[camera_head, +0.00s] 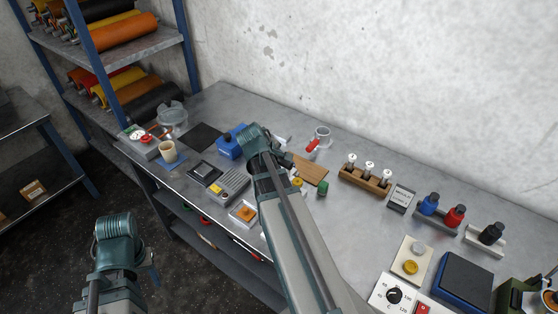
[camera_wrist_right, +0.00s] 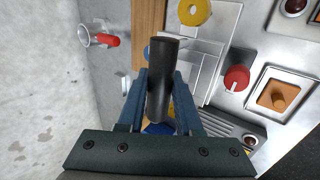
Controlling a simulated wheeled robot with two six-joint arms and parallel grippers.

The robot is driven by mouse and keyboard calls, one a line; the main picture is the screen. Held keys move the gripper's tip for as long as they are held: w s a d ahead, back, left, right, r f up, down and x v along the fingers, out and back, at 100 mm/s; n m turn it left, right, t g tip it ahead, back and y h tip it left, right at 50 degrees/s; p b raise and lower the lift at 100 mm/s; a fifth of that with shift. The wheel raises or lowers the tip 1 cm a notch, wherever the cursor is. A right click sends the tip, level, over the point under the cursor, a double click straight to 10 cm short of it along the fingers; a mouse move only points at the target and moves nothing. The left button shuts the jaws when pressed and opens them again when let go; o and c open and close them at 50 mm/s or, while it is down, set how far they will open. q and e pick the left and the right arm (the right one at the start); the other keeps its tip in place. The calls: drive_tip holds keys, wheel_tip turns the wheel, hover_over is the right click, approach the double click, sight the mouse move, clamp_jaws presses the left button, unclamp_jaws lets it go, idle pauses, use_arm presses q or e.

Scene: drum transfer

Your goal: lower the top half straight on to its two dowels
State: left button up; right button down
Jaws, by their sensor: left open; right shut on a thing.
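My right gripper (camera_wrist_right: 160,78) is shut on a dark grey, rounded bar (camera_wrist_right: 163,60), which stands out between its two blue fingers in the right wrist view. I cannot tell for sure whether this bar belongs to the top half. Silver plates (camera_wrist_right: 205,72) lie behind the bar; no dowels can be made out. A bit of blue shows between the fingers. My left gripper (camera_head: 150,268) is open and empty, away from the bench over the floor.
The grey bench (camera_head: 360,150) runs along the wall. A wooden rack (camera_head: 366,179) stands to the right.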

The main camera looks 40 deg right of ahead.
drive_tip(key=shift+f+b, duration=1.5)
drive_tip(key=shift+f, duration=0.3)
drive_tip(key=shift+f+b, duration=1.35)
unclamp_jaws()
idle(0.6)
drive_tip(key=shift+r, duration=0.15)
wheel_tip(320, 180, up, 7)
drive_tip(key=p, duration=0.7)
drive_tip(key=shift+r+p, duration=0.2)
drive_tip(key=shift+p, duration=0.15)
idle(0.3)
